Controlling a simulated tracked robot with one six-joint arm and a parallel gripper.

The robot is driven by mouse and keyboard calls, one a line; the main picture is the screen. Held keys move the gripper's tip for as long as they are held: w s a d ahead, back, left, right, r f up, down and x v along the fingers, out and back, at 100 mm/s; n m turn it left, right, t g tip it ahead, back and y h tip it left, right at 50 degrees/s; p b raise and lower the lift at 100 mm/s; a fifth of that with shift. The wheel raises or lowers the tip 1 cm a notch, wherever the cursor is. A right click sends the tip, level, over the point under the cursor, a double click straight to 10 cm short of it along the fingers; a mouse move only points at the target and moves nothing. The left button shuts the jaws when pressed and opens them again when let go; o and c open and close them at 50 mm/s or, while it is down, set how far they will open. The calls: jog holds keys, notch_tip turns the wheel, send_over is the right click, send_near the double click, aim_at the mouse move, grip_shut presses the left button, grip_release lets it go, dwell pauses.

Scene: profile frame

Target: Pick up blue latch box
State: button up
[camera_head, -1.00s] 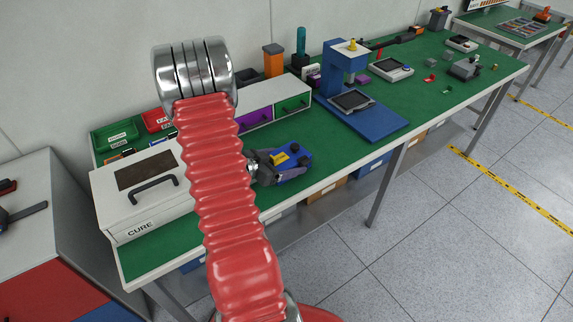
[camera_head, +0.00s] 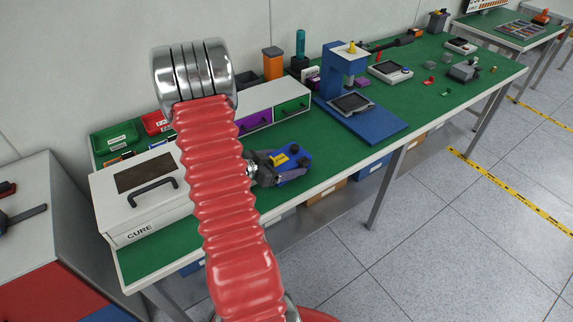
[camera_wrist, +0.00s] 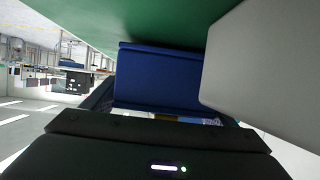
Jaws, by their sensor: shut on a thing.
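The blue latch box (camera_head: 296,161), with a yellow part on top, is at the front edge of the green bench, right of my red arm. My gripper (camera_head: 281,172) is shut on it, its dark fingers at the box's left and near sides. In the wrist view the blue box (camera_wrist: 158,78) fills the middle, just past the dark gripper body. The arm hides part of the gripper. Whether the box touches the bench is hard to tell.
A white CURE box (camera_head: 145,190) stands left of my arm. A drawer unit (camera_head: 275,105) is behind the gripper. A blue press (camera_head: 365,118) stands to the right. The green bench top (camera_head: 330,150) is clear between the press and the blue box.

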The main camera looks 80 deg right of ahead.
jog(key=shift+r, duration=4.75)
